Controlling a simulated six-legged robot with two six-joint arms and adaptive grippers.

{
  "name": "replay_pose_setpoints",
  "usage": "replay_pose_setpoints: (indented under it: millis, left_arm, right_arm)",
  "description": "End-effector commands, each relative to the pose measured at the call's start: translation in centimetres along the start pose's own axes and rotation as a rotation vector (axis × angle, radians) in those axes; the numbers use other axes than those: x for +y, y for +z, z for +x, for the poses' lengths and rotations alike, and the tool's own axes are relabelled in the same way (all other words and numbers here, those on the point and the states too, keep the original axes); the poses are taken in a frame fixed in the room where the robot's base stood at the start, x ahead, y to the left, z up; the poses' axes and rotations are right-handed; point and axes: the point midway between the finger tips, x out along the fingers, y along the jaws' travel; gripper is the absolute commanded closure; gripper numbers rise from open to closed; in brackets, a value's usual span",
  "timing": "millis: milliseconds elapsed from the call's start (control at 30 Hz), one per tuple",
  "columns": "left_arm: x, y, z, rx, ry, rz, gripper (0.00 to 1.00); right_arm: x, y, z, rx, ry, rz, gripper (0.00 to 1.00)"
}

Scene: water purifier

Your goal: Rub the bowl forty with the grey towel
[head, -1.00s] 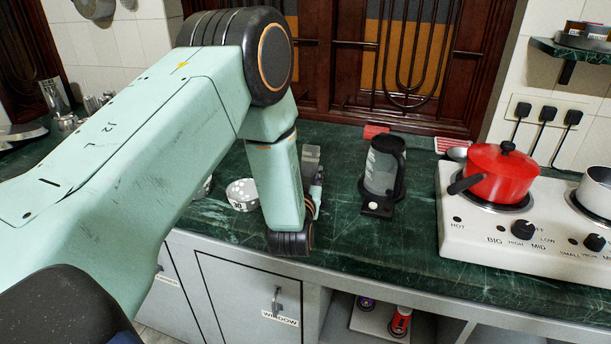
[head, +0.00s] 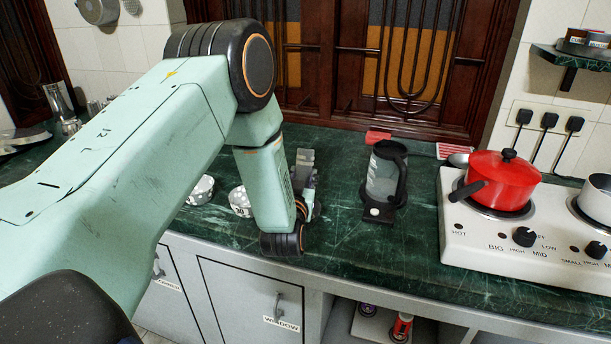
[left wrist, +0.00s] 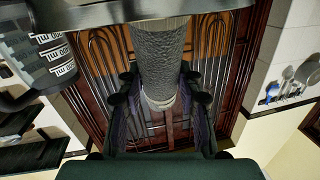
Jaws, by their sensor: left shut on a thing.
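Two small white bowls stand on the counter in the head view. The bowl nearer my wrist (head: 239,202) has dark marks that look like a number, too small to read surely. The other bowl (head: 199,190) is partly covered by my arm. My left gripper (head: 304,178) is to the right of both bowls, mostly hidden by its own arm. In the left wrist view it is shut on a grey, rough-textured thing (left wrist: 160,60), which looks like the grey towel, clear of the bowls. My right gripper is not in view.
A clear jug with a black frame (head: 383,178) stands just right of my left gripper. A white stove (head: 480,238) with a red pot (head: 503,182) is farther right. The dark green counter (head: 345,245) is bare in front of the jug.

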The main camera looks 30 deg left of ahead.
Motion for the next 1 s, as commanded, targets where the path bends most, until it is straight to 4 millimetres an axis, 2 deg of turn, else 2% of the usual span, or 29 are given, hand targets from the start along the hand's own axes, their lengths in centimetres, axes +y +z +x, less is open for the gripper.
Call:
replay_pose_setpoints:
  millis: [300, 1000]
  left_arm:
    - [-0.4, 0.0, -0.8, -0.001, 0.001, 0.0, 0.96]
    - [0.8, 0.1, -2.1, 0.0, 0.001, 0.0, 0.96]
  right_arm:
    - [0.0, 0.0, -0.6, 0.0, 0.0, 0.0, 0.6]
    - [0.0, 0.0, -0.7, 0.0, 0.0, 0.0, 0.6]
